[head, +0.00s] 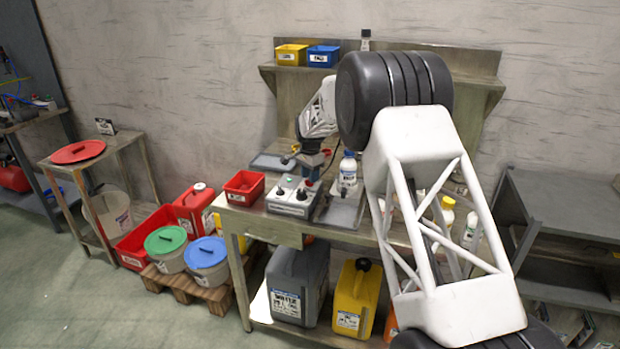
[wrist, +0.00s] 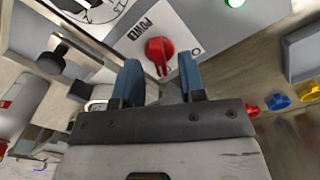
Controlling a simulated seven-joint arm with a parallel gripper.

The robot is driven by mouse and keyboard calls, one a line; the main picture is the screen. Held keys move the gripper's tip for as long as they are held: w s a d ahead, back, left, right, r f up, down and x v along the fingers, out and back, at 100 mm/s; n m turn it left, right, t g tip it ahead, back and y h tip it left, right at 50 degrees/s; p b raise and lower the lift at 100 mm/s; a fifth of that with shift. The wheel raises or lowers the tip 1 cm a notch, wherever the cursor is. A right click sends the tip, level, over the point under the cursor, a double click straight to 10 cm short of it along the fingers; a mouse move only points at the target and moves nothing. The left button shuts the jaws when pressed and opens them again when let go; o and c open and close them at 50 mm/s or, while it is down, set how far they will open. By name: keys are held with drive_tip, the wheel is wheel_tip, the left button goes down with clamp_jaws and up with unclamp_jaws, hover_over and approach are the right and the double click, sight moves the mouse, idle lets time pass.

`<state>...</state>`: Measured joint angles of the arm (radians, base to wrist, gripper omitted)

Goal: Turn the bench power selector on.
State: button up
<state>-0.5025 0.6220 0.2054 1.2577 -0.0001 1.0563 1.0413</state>
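The power selector is a red knob (wrist: 160,50) on a pale plate marked POWER (wrist: 141,27) in the wrist view. Its narrow end points toward my gripper; an O mark lies to its right. My gripper (wrist: 160,72) is open, its two blue fingers on either side of the knob's lower end in the picture. I cannot tell whether they touch it. In the head view my gripper (head: 312,163) is just above the grey control box (head: 291,204) on the bench, and the red knob is hard to make out there. A green light (wrist: 237,2) shows at the wrist view's top edge.
A red bin (head: 244,186) stands left of the box and a white bottle (head: 347,172) to its right. A dial (wrist: 95,8) and a black knob (wrist: 55,55) show in the wrist view. My arm hides the bench's right part.

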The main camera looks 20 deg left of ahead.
drive_tip(key=shift+r, duration=3.3)
drive_tip(key=shift+s+d+r, duration=0.2)
drive_tip(key=s+d+r+n, duration=0.1)
drive_tip(key=s+d+r, duration=0.5)
drive_tip(key=s+d, duration=0.45)
drive_tip(key=s+d+r+n+t, duration=0.1)
drive_tip(key=s+d+r, duration=0.5)
drive_tip(key=s+d, duration=0.45)
drive_tip(key=s+d+r+n, duration=0.1)
drive_tip(key=s+d+r, duration=0.6)
drive_tip(key=d, duration=0.6)
drive_tip(key=s+d+f+n, duration=0.1)
drive_tip(key=s+d, duration=0.4)
drive_tip(key=s, duration=0.6)
drive_tip(key=s+d+f+n+t, duration=0.1)
drive_tip(key=s+d+f, duration=0.2)
drive_tip(key=s+d, duration=0.3)
drive_tip(key=s+d+f+n, duration=0.1)
drive_tip(key=s+d+f, duration=0.2)
drive_tip(key=s, duration=1.3)
drive_tip(key=shift+s+d+t, duration=0.3)
drive_tip(key=shift+s+d, duration=0.1)
drive_tip(key=shift+d, duration=0.8)
